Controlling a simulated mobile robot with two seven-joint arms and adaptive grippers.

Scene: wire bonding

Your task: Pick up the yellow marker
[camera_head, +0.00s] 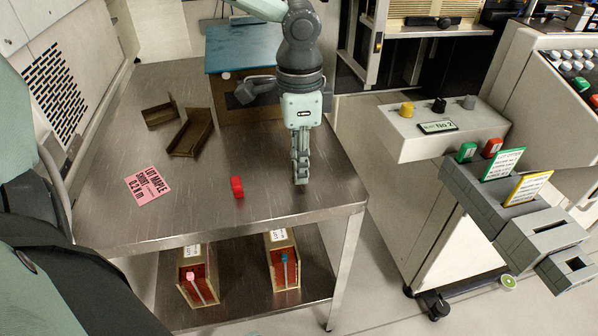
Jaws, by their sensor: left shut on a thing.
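My left gripper (301,180) points down over the right front part of the metal table (230,218). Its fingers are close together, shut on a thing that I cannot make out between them. No loose yellow marker shows plainly on the table. A small red block (237,187) stands on the table to the left of the gripper, apart from it. A card with a yellow edge (527,187) stands in the grey stepped rack (497,205) at the right, beside a card with a green edge (503,164). My right gripper is not in view.
A pink label (147,184) and brown open trays (190,134) lie on the table. A blue-topped box (240,48) stands behind. Two red-fronted boxes (198,281) (283,265) are on the lower shelf. A console (420,144) with knobs stands to the right, across a gap.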

